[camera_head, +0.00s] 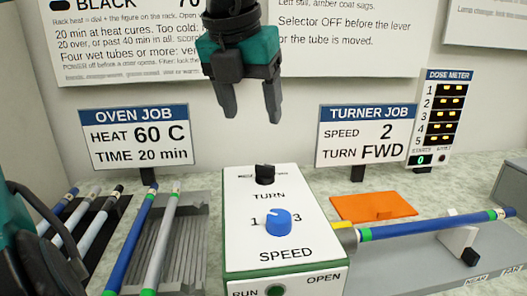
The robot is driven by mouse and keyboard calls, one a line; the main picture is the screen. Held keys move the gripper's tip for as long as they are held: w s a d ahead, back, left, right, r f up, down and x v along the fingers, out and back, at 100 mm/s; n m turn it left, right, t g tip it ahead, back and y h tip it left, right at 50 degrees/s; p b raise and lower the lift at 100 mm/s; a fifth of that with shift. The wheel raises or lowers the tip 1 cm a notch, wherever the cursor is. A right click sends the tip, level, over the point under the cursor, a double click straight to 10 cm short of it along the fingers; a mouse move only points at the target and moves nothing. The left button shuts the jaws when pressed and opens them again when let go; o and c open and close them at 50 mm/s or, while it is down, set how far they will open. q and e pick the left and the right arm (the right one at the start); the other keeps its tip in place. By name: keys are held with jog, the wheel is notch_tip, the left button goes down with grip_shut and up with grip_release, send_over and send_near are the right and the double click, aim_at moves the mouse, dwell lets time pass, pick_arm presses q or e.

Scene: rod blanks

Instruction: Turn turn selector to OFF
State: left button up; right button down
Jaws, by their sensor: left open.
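The turn selector (265,175) is a small black knob near the back of the white top of a green-edged control box (245,245), above the word TURN. The tiny marks around it are too small to read, so I cannot tell its setting. My left gripper (251,116) hangs above and behind the box in the picture, fingers pointing down. It is open and empty, apart from the knob. A blue speed knob (278,222) sits in front of the selector, between marks 1 and 3. My right gripper is not in view.
A blue rod (430,228) extends right from the box, resting on a white support (458,240). An orange plate (372,207) lies behind it. Grey racks (180,240) with several rods stand left. Sign stands for OVEN JOB (137,136) and TURNER JOB (366,135) stand behind.

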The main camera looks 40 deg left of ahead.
aim_at(264, 166)
pick_arm(q)
jog(key=b+x, duration=0.1)
jog(key=x, duration=1)
jog(key=shift+w+a+f+b, duration=0.1)
jog(key=shift+f+b, duration=0.1)
jog(key=shift+b, duration=0.15)
jog(key=shift+w+a+f, duration=0.1)
jog(key=shift+w+f, duration=0.2)
jog(key=shift+f, duration=0.3)
jog(key=shift+c, duration=0.2)
jog(key=c, duration=1)
